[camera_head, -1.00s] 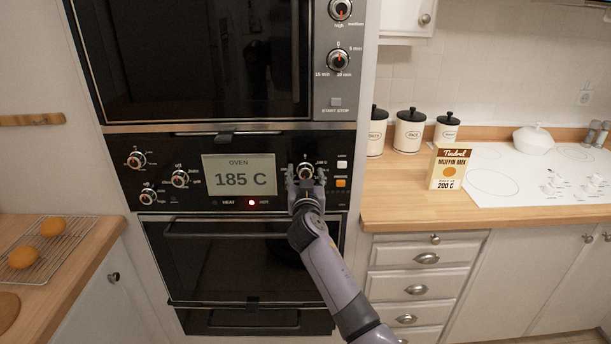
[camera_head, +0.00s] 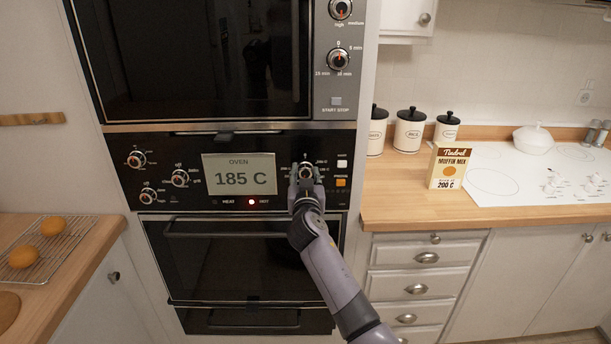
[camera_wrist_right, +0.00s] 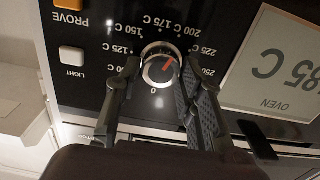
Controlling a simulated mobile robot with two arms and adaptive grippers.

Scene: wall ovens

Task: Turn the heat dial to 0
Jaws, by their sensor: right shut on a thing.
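The heat dial (camera_wrist_right: 159,66) is a round silver knob on the black oven panel, ringed by temperature marks. In the right wrist view its red pointer slants up and right, toward about the 200 C mark. The 0 mark is below the knob in that view. My right gripper (camera_head: 306,173) is at this dial in the head view. In the wrist view its two fingers (camera_wrist_right: 154,80) are on either side of the knob, closed on it. The oven display (camera_head: 239,175) reads 185 C, with a red light lit below it. My left gripper is out of view.
An orange button (camera_head: 341,183) and a white button (camera_head: 342,164) lie just right of the dial. Other knobs (camera_head: 180,179) are left of the display. The oven door handle (camera_head: 232,233) runs below. A muffin mix box (camera_head: 449,168) stands on the right counter.

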